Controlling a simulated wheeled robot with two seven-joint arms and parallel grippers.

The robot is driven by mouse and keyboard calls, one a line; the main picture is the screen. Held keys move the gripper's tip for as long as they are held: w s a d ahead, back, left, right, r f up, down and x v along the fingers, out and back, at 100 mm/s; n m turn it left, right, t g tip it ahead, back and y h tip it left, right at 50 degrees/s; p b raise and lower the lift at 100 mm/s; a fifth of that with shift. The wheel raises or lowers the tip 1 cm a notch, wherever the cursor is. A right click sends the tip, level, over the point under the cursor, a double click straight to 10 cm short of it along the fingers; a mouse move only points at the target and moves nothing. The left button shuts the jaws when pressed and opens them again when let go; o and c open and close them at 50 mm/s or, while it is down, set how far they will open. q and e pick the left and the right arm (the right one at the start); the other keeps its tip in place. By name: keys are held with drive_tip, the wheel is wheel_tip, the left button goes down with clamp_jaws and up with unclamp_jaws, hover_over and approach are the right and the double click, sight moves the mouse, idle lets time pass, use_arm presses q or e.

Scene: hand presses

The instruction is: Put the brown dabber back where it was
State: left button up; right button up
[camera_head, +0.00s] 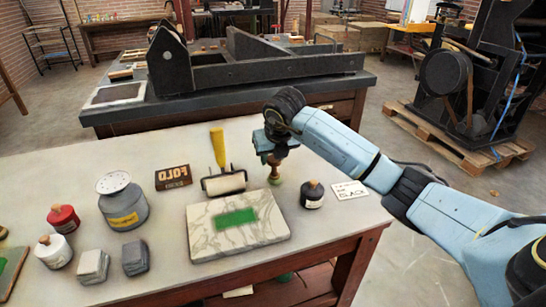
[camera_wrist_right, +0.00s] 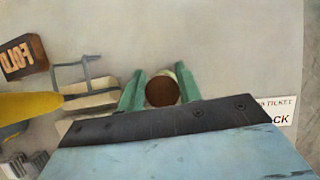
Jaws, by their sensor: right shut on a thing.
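My right gripper (camera_head: 274,158) reaches in from the right over the back right of the pale table and points down. It is shut on the brown dabber (camera_head: 275,174), which is upright with its wider, greenish end down. The dabber is behind the marble slab's right part and left of the black bottle; I cannot tell whether it touches the table. In the right wrist view the dabber's round brown top (camera_wrist_right: 162,90) sits between the two green fingers (camera_wrist_right: 160,88). My left gripper is in neither view.
The marble slab (camera_head: 202,237) bears a green ink patch. A yellow-handled roller (camera_head: 218,148) stands left of the dabber. The black bottle (camera_head: 312,196) and a white card (camera_head: 350,190) are to its right. A FOLD block (camera_head: 173,177) and grey can (camera_head: 124,204) are left.

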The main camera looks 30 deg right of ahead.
drive_tip(key=o, duration=0.6)
drive_tip(key=shift+f, duration=0.1)
drive_tip(key=o, duration=0.4)
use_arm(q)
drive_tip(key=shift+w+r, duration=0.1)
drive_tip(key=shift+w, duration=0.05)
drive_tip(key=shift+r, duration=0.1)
use_arm(e)
drive_tip(key=shift+r, duration=0.2)
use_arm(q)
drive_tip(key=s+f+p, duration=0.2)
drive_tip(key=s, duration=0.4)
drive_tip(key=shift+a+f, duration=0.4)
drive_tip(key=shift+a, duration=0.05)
use_arm(e)
drive_tip(key=v, duration=1.2)
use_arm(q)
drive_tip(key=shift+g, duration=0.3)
